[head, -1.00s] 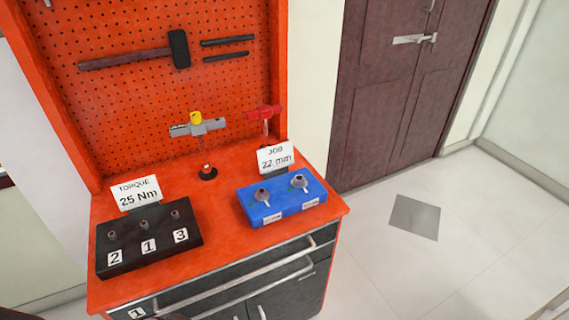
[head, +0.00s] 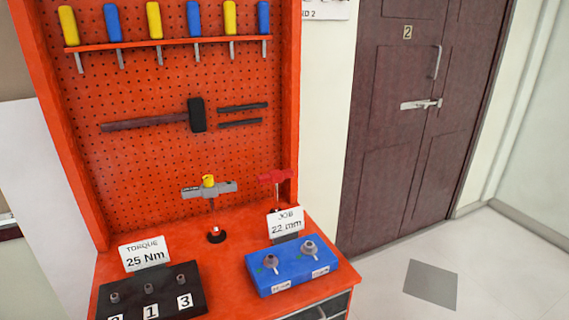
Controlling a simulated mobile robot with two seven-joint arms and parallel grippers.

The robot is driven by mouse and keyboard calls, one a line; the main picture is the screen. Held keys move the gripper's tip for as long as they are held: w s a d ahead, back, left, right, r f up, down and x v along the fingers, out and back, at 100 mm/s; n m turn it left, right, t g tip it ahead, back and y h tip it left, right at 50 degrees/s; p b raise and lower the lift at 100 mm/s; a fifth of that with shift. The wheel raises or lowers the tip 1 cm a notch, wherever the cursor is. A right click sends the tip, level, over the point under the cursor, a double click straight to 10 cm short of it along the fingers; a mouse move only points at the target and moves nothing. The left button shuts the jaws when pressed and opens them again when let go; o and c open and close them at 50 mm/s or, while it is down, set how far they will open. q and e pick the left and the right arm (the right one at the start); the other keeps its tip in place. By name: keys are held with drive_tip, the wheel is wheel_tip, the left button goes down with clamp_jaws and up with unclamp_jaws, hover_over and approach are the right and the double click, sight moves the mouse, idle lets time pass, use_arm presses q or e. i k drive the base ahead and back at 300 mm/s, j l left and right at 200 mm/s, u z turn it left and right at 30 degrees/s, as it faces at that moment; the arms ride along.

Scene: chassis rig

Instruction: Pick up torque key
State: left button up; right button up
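A T-shaped tool with a grey crossbar and yellow top (head: 209,187) stands upright on a small round black base at the back of the red bench. A red T-shaped tool (head: 275,177) stands to its right, its lower part hidden behind the "JOB 22 mm" card (head: 286,222). No label shows which of them is the torque key. A "TORQUE 25 Nm" card (head: 144,254) stands behind a black block (head: 190,301) with three small posts; labels 1 and 3 are readable, the leftmost is cut off. Neither of my grippers is in view.
A blue block (head: 318,272) with two metal sockets sits on the bench (head: 226,262) at the right. A hammer (head: 150,122), two dark bars (head: 242,107) and a rack of several screwdrivers (head: 170,43) hang on the pegboard. A dark door (head: 392,150) and open floor lie right.

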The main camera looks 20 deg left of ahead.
sight(197, 191)
drive_tip(key=j+u, duration=0.15)
drive_tip(key=u, duration=1.2)
drive_tip(key=k+j, duration=0.05)
drive_tip(key=j, duration=0.05)
